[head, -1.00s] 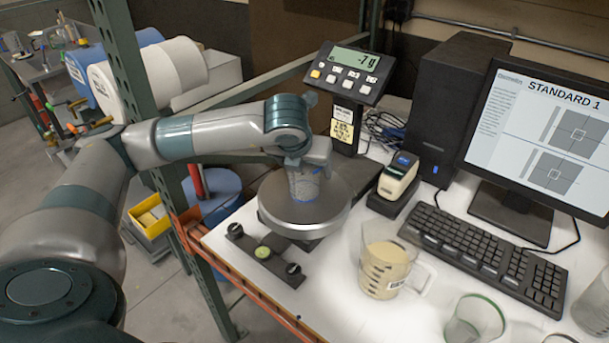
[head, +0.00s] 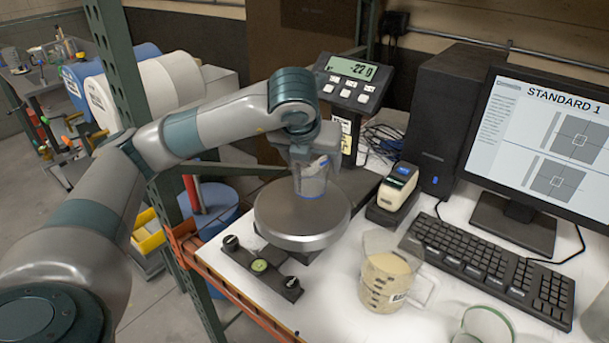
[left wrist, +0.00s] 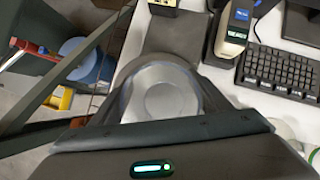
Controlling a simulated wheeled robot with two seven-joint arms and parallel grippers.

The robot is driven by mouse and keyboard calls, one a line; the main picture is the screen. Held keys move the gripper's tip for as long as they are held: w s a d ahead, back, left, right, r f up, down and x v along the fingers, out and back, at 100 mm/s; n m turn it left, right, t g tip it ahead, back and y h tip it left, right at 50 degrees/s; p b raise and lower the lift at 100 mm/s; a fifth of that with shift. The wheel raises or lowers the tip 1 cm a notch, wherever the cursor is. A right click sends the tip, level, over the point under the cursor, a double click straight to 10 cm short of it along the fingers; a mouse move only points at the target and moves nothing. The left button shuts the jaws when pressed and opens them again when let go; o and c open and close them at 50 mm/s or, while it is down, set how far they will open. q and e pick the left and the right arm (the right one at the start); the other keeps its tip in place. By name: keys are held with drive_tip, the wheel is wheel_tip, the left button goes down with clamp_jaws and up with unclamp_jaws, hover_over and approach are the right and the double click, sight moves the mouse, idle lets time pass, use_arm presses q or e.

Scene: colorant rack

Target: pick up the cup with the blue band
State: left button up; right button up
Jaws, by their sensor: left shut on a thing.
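A clear cup with a blue band (head: 313,186) is in my left gripper (head: 312,168), over the round metal pan of the scale (head: 280,222). The band shows near the cup's lower edge. The cup appears just above the pan, roughly upright. My gripper is shut on it and hides its upper part. In the left wrist view the dark fingers frame a round, pale grey area with the pan (left wrist: 150,75) in it; the cup's outline there is hard to separate from the pan. My right gripper is not in view.
The scale's display (head: 356,69) reads about -22.0 and stands behind the pan. A black bar with knobs (head: 260,267) lies in front.

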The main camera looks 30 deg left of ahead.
use_arm(q)
drive_tip(key=d+r+b, duration=0.1)
drive_tip(key=d+r, duration=0.4)
drive_tip(key=d, duration=0.4)
drive_tip(key=shift+s+d+r+b, duration=0.25)
drive_tip(key=shift+r+b, duration=0.1)
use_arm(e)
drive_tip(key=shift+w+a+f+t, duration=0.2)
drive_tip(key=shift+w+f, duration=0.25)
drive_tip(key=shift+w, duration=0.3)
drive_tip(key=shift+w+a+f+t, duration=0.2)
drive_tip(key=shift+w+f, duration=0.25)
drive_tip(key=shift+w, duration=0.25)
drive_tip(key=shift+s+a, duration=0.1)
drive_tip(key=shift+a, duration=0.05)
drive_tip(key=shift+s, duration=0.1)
